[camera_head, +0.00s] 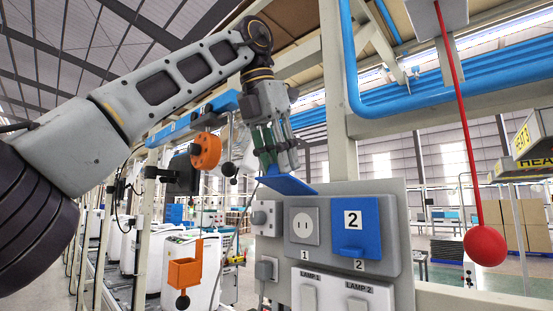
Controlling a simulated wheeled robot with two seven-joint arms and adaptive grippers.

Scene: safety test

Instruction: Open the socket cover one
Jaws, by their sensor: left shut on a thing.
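The grey socket panel (390,236) stands at lower centre. Socket one (304,226), a white outlet with two holes, shows uncovered above the label 1. Its blue cover (287,186) is raised above the outlet and seen nearly edge-on. My left gripper (278,162) comes down from above, with its fingers shut at the raised blue cover; the exact contact is partly hidden behind the fingers. The blue cover of socket two (351,227), marked 2, is down over its socket, just right of socket one. My right gripper is not in view.
Lamp switches (309,291) sit below the sockets, and a grey plug fitting (266,217) is at their left. A red ball (485,246) hangs on a red cord at right. An orange box (185,273) hangs at left. Blue pipes (440,85) run above.

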